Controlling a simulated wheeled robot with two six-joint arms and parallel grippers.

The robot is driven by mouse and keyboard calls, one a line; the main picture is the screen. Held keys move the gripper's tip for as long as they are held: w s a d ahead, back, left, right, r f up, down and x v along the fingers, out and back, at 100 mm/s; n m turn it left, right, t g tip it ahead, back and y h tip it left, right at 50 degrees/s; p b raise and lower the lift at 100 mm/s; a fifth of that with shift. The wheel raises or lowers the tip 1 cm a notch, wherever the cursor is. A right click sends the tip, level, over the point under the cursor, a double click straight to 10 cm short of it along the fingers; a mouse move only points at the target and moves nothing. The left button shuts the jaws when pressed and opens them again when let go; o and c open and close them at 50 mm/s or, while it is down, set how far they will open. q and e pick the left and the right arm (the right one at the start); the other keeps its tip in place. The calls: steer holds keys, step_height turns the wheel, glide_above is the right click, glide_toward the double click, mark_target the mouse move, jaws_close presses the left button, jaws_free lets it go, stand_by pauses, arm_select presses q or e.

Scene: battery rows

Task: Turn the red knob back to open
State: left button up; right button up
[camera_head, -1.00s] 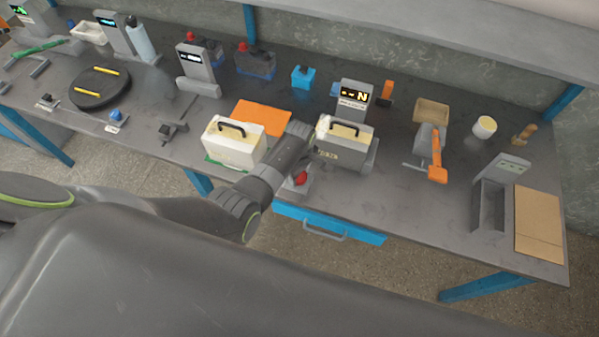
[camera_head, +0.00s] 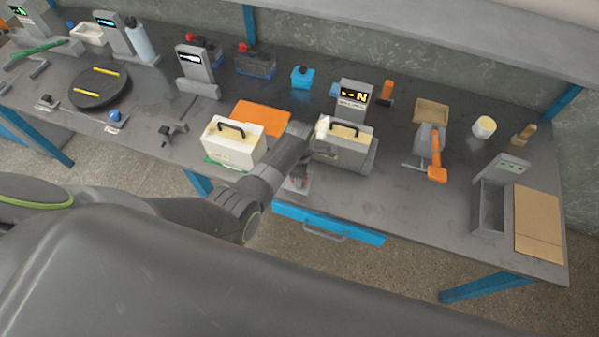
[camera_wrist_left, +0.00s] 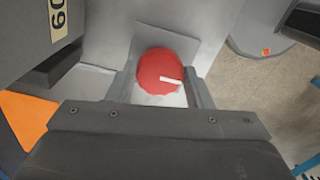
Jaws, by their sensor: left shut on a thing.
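The red knob (camera_wrist_left: 155,70) sits on a grey plate in the left wrist view, with a white mark pointing right and slightly down. My left gripper (camera_wrist_left: 161,78) has one finger on each side of it and is shut on it. My right gripper is not in view.
A grey box with a handle (camera_head: 350,158) stands just right of my gripper, with a display stand (camera_head: 354,95) behind it. A white box with a handle (camera_head: 233,146) stands left of it. A blue drawer (camera_head: 335,226) is below the table edge.

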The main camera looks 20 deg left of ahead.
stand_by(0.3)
arm_select(q)
steer(key=o, duration=1)
steer(key=shift+r, duration=0.55)
step_height(320, 180, up, 16)
steer(key=shift+r+b, duration=0.15)
steer(key=shift+b, duration=0.95)
